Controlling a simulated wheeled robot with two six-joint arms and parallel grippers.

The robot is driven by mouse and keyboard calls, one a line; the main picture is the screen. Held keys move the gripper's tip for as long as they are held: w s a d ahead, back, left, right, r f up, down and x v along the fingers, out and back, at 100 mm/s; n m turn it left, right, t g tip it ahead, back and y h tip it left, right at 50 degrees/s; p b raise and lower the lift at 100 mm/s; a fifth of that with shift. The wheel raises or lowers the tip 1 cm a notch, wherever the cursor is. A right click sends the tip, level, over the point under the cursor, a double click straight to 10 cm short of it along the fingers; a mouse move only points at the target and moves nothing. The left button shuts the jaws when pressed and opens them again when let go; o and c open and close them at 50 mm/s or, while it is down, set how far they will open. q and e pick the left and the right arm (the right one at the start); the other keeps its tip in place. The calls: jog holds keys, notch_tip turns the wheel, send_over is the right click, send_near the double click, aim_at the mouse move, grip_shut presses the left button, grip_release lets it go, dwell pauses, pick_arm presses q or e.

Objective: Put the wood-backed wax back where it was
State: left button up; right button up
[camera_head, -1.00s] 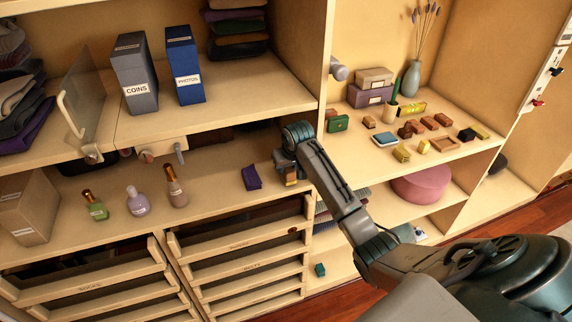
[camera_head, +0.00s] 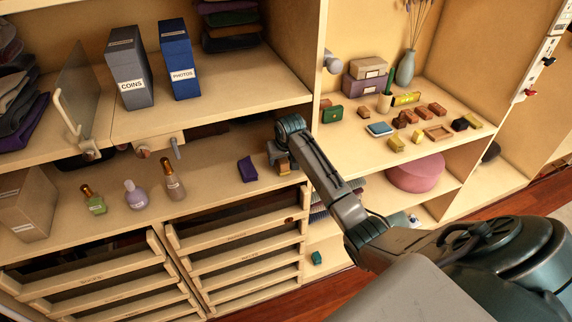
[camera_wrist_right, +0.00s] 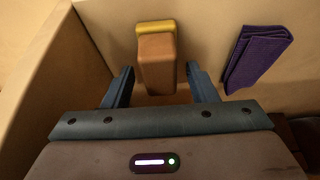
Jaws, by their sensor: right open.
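The wood-backed wax (camera_wrist_right: 156,62), a brown block with a yellow layer at its far end, is on the pale shelf surface in the right wrist view. In the head view it shows small and partly hidden (camera_head: 283,169) by my gripper, right of a folded purple cloth (camera_head: 247,169). My right gripper (camera_wrist_right: 159,72) is open, with one finger on each side of the block and a gap visible on both sides. My left gripper is not in view.
Bottles (camera_head: 134,194) stand left on the same shelf, above slatted drawers (camera_head: 236,235). The purple cloth is close to my right finger. A wooden side panel stands left in the wrist view.

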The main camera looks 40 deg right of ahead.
jog(key=shift+s+r, duration=0.15)
jog(key=shift+r, duration=0.25)
jog(key=shift+s+r+b, duration=0.25)
jog(key=shift+r+b, duration=0.15)
jog(key=shift+r, duration=0.15)
jog(key=s+a+b, duration=0.3)
jog(key=s+b, duration=0.2)
jog(key=s, duration=0.7)
jog(key=shift+r, duration=0.3)
